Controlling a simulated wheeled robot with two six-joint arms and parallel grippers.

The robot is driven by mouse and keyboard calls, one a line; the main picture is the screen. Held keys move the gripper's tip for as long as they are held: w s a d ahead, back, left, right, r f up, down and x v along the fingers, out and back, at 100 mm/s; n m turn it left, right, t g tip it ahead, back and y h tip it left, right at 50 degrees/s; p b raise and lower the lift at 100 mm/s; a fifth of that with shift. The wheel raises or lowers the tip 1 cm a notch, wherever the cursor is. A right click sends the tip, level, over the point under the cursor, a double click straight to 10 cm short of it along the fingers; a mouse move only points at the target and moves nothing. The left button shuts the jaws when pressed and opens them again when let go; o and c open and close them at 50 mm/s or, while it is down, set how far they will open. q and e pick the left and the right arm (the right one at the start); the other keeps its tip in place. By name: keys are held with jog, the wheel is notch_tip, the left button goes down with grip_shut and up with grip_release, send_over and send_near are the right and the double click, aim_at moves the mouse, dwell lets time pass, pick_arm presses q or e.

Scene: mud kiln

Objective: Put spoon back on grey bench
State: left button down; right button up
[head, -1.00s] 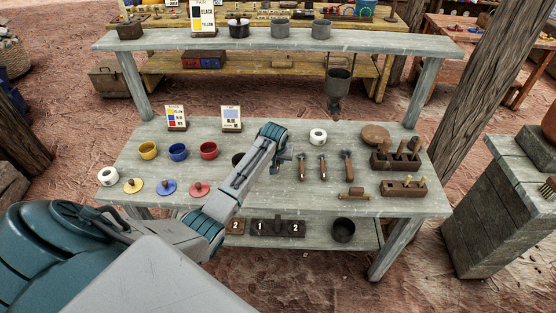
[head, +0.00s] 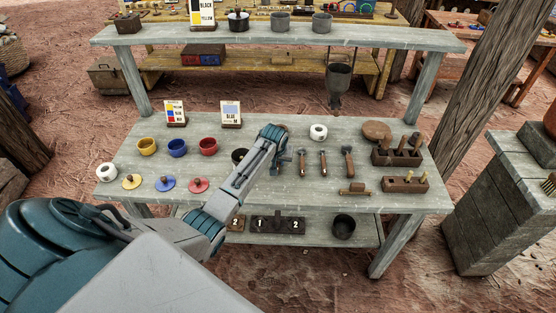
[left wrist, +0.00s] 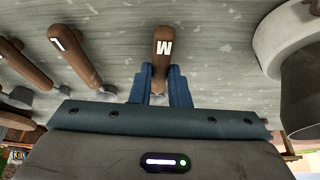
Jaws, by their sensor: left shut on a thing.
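The spoon with a brown wooden handle marked M (left wrist: 161,62) is between the blue fingers of my left gripper (left wrist: 160,88), which is shut on it. Its lower end is mostly hidden by the gripper. In the head view my left gripper (head: 274,166) is low at the middle of the grey bench (head: 300,198), left of a row of wooden-handled tools. I cannot tell whether the spoon touches the bench top. My right gripper is not in view.
Several wooden-handled tools (head: 323,162) lie just right of the gripper; one handle (left wrist: 78,55) is marked L. A dark pot (head: 238,156) stands close left and a white cup (head: 318,132) behind. Coloured cups (head: 178,148) stand left, wooden holders (head: 397,156) right.

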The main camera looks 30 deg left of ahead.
pick_arm(q)
jog(key=shift+f, duration=0.1)
jog(key=c, duration=1.5)
grip_release()
jog(key=o, duration=0.8)
jog(key=shift+c, duration=0.2)
notch_tip(320, 180, up, 4)
jog(key=p, duration=0.4)
jog(key=shift+f, duration=0.1)
jog(key=shift+r+p, duration=1.15)
jog(key=shift+p, duration=0.25)
